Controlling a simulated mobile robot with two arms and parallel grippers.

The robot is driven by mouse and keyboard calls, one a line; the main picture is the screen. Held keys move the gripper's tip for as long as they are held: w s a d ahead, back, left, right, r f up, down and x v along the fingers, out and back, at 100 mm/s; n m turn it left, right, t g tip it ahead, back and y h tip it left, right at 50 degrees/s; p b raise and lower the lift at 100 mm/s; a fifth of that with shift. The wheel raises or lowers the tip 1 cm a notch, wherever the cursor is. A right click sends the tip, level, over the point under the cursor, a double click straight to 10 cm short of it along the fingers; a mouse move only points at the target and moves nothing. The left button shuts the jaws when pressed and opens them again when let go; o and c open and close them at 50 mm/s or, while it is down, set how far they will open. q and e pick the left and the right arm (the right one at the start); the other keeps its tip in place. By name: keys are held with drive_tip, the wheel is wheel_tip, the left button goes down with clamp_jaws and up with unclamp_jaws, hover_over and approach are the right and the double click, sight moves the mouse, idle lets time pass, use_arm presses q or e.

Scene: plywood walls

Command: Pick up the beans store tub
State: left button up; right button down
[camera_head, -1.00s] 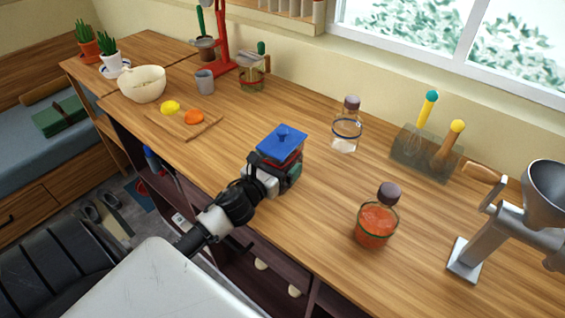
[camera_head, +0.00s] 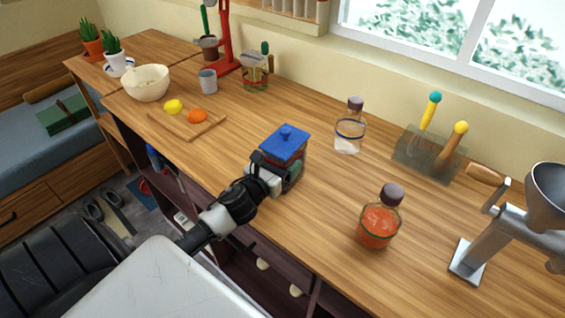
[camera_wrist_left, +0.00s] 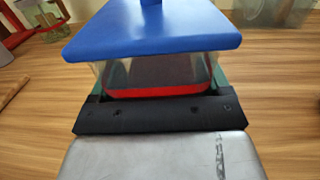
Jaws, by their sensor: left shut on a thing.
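The beans store tub (camera_head: 284,145) has a blue lid with a knob and see-through sides with dark red contents. It is at the front middle of the wooden counter in the head view. My left gripper (camera_head: 268,176) reaches it from the front left and is shut on its body below the lid. In the left wrist view, the tub's blue lid (camera_wrist_left: 150,30) fills the top middle, level, with a red band on the body just beyond the dark gripper bar (camera_wrist_left: 150,115). The tub's underside is hidden, so I cannot tell whether it touches the counter. My right gripper is out of view.
A bottle with orange-red contents (camera_head: 378,225) stands right of the tub, and a clear bottle (camera_head: 349,131) behind it. A grinder (camera_head: 505,235) is at the far right. A cutting board (camera_head: 190,127) with yellow and orange fruit lies to the left. Counter beside the tub is clear.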

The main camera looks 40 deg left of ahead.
sight(285, 146)
use_arm(q)
drive_tip(key=shift+r, duration=0.7)
drive_tip(key=r, duration=0.3)
drive_tip(key=shift+w+d+r, duration=0.2)
drive_tip(key=shift+d, duration=0.15)
drive_tip(key=w+d+r, duration=0.5)
drive_tip(key=d+r, duration=0.1)
drive_tip(key=d, duration=0.3)
drive_tip(key=shift+d, duration=0.35)
